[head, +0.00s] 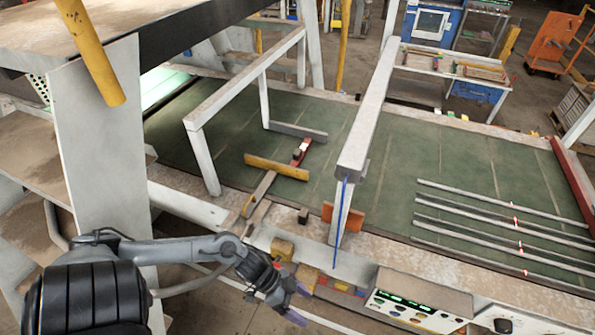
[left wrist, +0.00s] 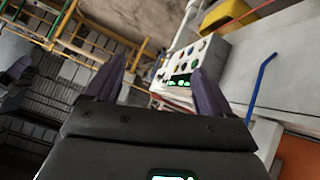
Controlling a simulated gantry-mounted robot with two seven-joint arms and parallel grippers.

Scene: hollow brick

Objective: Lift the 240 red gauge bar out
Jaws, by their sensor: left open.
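A low row of small red, yellow and blue blocks (head: 340,287) sits on the near ledge, left of the control box. A red piece (head: 322,280) shows in it, but no number can be read, so I cannot tell whether it is the 240 gauge bar. My left gripper (head: 298,302) is open and empty, just left of this row and apart from it. In the left wrist view the two purple fingers (left wrist: 157,88) are spread with nothing between them. My right gripper is not in view.
The control box (head: 415,303) with green displays stands right of the row. A thin blue rod (head: 341,222) rises beside an orange plate (head: 352,217). Wooden blocks (head: 283,248) lie behind the gripper. Several long bars (head: 480,235) lie on the green bed (head: 400,160).

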